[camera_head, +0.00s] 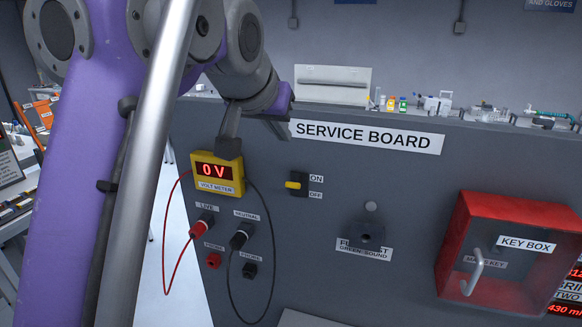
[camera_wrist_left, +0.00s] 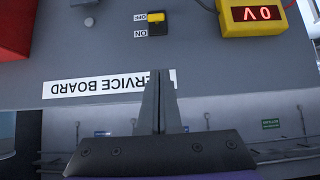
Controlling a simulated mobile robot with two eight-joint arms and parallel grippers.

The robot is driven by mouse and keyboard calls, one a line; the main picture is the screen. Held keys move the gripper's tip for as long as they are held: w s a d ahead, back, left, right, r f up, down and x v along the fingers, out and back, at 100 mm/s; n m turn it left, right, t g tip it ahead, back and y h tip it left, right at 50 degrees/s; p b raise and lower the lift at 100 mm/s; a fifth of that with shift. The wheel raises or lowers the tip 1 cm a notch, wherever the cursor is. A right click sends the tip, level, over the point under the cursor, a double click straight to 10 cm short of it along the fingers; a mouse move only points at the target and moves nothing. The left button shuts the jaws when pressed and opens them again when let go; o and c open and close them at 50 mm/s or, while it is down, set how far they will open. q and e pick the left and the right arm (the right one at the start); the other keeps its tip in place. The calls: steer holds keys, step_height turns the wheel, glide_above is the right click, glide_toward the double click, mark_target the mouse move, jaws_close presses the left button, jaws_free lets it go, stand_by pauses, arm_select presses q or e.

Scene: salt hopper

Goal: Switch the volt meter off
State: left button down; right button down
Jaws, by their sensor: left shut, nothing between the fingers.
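The yellow volt meter (camera_head: 217,174) is on the grey service board and its red display reads 0 V. It also shows at the upper right of the left wrist view (camera_wrist_left: 253,28). Right of it is a black switch with a yellow lever (camera_head: 293,184), labelled ON above and OFF below. In the left wrist view the lever (camera_wrist_left: 156,17) appears level with the OFF label. My left gripper (camera_head: 229,148) is shut and empty, its tips overlapping the meter's top edge in the head view; contact is unclear. In the left wrist view its fingers (camera_wrist_left: 159,80) point toward the board below the switch.
A red plug (camera_head: 203,225) and a black plug (camera_head: 241,236) sit at LIVE and NEUTRAL, their leads looping from the meter. A dark knob (camera_head: 367,235) and a red key box (camera_head: 510,250) are farther right. Small items stand along the board's top.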

mark_target(291, 187)
arm_select(q)
steer(key=shift+s, duration=0.15)
arm_select(e)
steer(key=shift+s, duration=0.15)
arm_select(q)
steer(key=shift+f, duration=0.1)
